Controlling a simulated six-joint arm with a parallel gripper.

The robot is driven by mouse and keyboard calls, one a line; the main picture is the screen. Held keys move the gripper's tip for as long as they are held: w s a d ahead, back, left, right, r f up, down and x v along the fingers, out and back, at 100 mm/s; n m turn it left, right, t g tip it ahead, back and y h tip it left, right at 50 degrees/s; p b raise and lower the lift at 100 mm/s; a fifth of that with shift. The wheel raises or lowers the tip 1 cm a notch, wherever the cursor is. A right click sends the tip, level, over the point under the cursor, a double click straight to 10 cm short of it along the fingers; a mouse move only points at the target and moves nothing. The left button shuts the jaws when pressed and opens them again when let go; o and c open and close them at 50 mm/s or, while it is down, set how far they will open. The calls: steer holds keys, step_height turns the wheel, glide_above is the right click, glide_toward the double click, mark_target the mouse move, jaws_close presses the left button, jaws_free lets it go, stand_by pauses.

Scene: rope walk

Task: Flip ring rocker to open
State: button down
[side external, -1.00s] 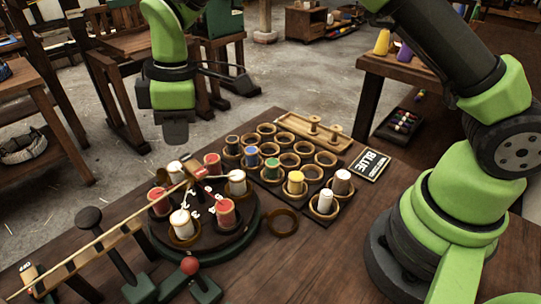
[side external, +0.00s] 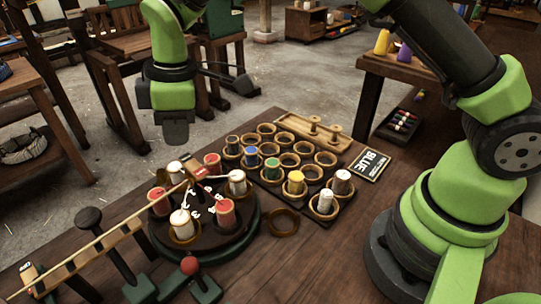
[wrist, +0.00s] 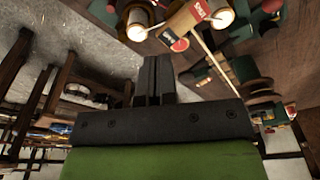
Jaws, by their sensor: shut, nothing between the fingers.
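My gripper (side external: 175,138) hangs pointing down, above and beyond the turntable, over the table's far edge. In the wrist view its fingers (wrist: 153,62) are together and empty, apart from the red plate.
Several bobbins stand around the turntable, including a red one (side external: 226,213). A black-knobbed lever (side external: 88,219) and a red-ball lever (side external: 190,265) stand at the front left.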

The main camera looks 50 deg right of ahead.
steer(key=shift+f, duration=1.45)
step_height(320, 180, up, 8)
stand_by(0.8)
